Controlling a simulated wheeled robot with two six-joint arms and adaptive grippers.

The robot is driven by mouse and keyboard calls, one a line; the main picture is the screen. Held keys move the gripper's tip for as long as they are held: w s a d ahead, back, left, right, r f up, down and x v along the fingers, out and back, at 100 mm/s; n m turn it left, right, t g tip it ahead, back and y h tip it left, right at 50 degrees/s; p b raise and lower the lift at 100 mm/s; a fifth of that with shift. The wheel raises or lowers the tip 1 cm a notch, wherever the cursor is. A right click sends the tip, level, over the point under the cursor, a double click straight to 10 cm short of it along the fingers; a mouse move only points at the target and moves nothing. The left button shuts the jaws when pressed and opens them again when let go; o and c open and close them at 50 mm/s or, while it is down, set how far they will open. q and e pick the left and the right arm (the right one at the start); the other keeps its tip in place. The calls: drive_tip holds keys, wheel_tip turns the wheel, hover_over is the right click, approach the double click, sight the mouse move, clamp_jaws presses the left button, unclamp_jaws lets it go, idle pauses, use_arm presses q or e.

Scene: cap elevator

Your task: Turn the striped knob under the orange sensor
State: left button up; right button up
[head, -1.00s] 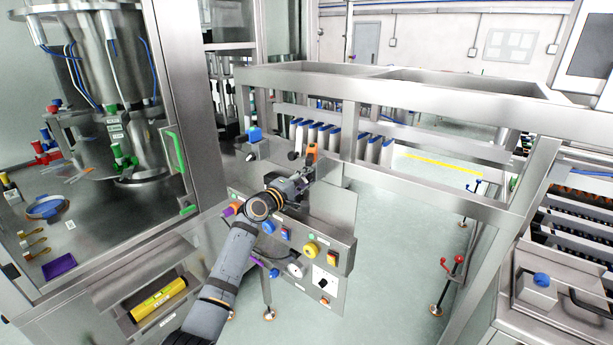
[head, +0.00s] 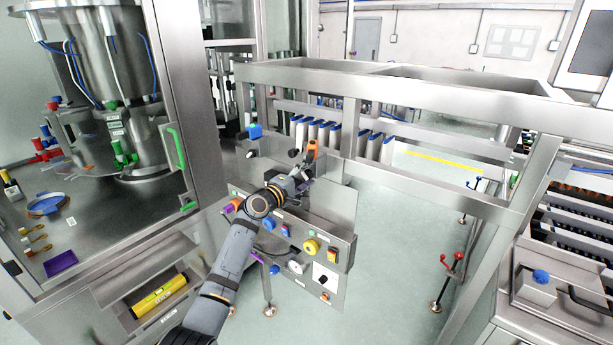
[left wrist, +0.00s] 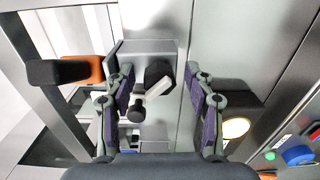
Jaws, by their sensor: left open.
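The orange sensor (head: 311,149) stands at the upper edge of a steel plate in the head view. It also shows at left in the left wrist view (left wrist: 97,70), beside a black block. My left gripper (head: 304,176) is just below the sensor in the head view and hides what lies behind it. In the left wrist view my left gripper (left wrist: 158,78) is open. A black knob-like part (left wrist: 158,72) with a light grey bar shows between its fingers, against a steel block. I cannot make out stripes clearly or tell contact. My right gripper is not in view.
Below my left arm is a control panel with a yellow knob (head: 311,246), a blue knob (head: 268,225) and a black switch (head: 322,280). A blue-topped fitting (head: 254,132) sits left of the sensor. Steel frame rails (head: 400,186) stand close on the right.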

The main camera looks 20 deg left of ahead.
use_arm(q)
drive_tip(key=shift+s, duration=0.1)
drive_tip(key=v, duration=1.1)
drive_tip(key=shift+s+a, duration=0.15)
drive_tip(key=shift+s, duration=0.25)
